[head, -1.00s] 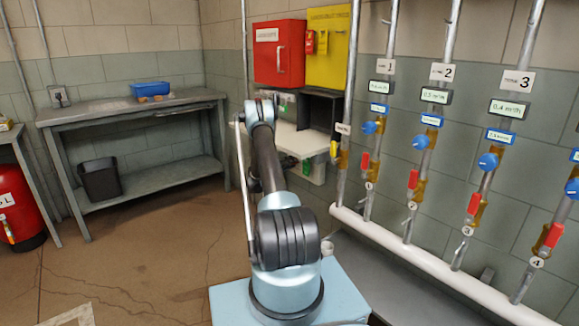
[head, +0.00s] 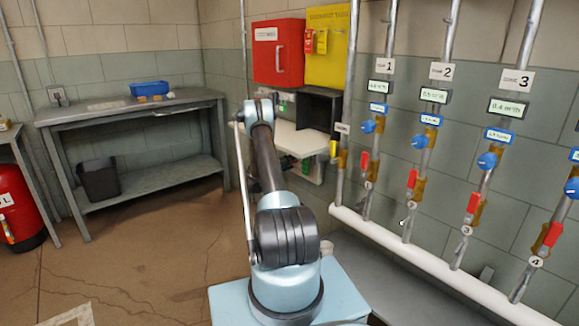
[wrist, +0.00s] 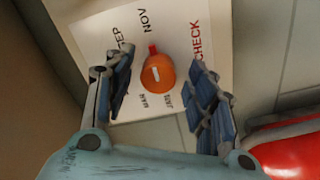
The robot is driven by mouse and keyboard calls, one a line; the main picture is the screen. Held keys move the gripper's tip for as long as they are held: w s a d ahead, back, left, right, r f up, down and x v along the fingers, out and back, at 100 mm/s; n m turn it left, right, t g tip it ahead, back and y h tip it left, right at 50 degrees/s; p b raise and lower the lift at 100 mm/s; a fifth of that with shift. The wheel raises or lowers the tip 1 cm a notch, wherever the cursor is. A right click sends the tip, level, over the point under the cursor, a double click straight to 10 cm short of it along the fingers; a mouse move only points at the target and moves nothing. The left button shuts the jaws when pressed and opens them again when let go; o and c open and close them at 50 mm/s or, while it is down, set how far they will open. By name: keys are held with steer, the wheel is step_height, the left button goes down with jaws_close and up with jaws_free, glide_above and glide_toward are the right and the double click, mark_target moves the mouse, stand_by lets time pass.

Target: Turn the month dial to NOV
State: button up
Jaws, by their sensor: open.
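The month dial (wrist: 158,74) is a round orange knob with a white mark and a small red tab, on a white plate (wrist: 92,33) in the wrist view. The red tab points up in the picture, roughly toward the printed word NOV. Other words show around the knob, one partly covered at the left and small ones below; CHECK runs along the right. My gripper (wrist: 162,64) is open, with one finger on each side of the knob. Gaps show between the fingers and the knob. In the head view my arm hides the gripper and dial.
A red rounded object (wrist: 288,148) lies close to my right finger in the wrist view. In the head view, pipes with blue knobs and red handles stand at the right above a white pipe (head: 430,262). A grey workbench (head: 130,108) stands at the left.

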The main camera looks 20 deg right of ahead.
steer(key=v, duration=1.1)
steer(key=shift+a, duration=0.35)
steer(key=shift+s, duration=0.25)
